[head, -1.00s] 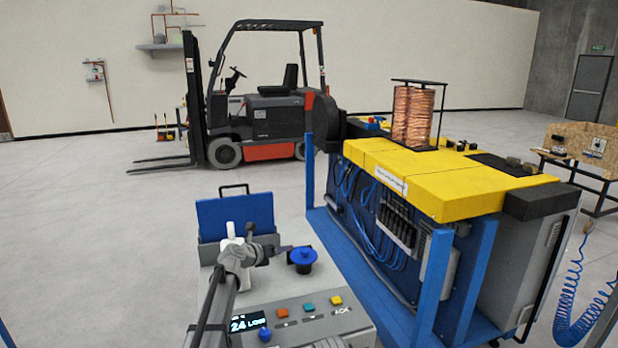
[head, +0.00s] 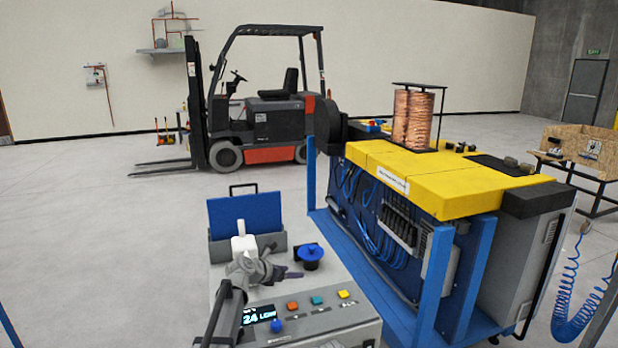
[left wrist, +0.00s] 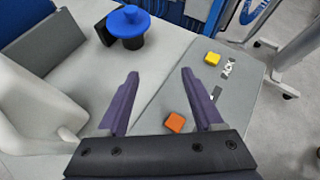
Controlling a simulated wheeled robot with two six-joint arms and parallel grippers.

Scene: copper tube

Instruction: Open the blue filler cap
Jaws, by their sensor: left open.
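The blue filler cap (head: 311,252) sits on a black neck on top of the grey control unit, behind its buttons. It also shows in the left wrist view (left wrist: 128,20), at the top left, on its black neck. My left gripper (head: 295,273) is just left of and in front of the cap in the head view. In the left wrist view its two purple fingers (left wrist: 158,80) are apart with nothing between them, and the cap lies beyond the left finger, not touching it. My right gripper is not in view.
A white jug-like object (head: 243,243) and a blue panel (head: 245,214) stand left of the cap. Orange, green and yellow buttons and a display (head: 259,314) line the front. The yellow-topped machine (head: 440,182) stands to the right.

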